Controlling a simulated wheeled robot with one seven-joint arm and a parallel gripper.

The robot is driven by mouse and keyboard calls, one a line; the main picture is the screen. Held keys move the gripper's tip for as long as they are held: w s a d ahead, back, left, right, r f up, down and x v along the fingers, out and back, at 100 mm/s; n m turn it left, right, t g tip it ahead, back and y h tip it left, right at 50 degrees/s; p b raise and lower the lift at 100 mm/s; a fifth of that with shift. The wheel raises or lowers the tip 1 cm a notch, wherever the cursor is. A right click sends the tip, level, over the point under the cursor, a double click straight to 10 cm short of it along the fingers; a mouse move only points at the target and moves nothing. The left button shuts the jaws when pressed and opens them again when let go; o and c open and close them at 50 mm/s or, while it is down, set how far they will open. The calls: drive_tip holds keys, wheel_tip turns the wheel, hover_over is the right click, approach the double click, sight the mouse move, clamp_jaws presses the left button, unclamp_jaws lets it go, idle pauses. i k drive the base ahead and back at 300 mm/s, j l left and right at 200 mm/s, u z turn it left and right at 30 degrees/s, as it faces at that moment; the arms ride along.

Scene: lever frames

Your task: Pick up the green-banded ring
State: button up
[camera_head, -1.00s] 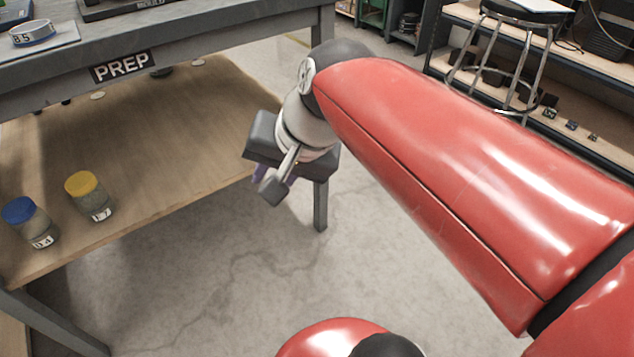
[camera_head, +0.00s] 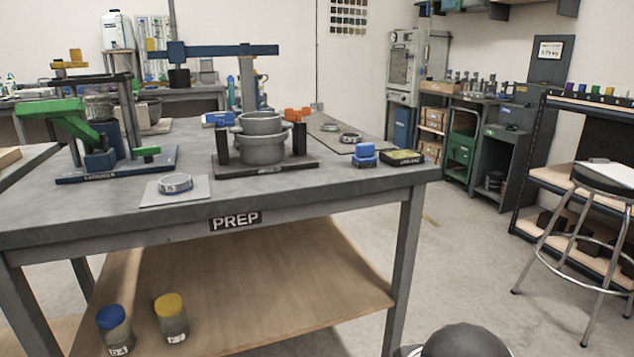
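A pale ring (camera_head: 175,183) with a blue lower edge and small dark marks lies on a light square plate at the front left of the PREP table (camera_head: 310,196). A second, smaller ring (camera_head: 350,138) lies on a flat mat at the table's right rear; its band colour is too small to tell. My gripper is not in view. A dark rounded part at the bottom right edge looks like my own arm.
A grey stacked pot (camera_head: 262,146) stands between black posts mid-table. A green-armed lever device (camera_head: 75,125) stands at left. A blue block (camera_head: 365,154) and black box (camera_head: 403,157) sit near the right corner. Two jars stand on the lower shelf. A stool (camera_head: 598,180) is at right; floor between is open.

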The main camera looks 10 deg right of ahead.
sight(327, 127)
drive_tip(key=u, duration=0.4)
drive_tip(key=i+l+u, duration=0.15)
drive_tip(key=l+u, duration=0.5)
drive_tip(key=l, duration=0.15)
drive_tip(key=i+l+u, duration=0.1)
drive_tip(key=l+u, duration=0.2)
drive_tip(key=l, duration=0.2)
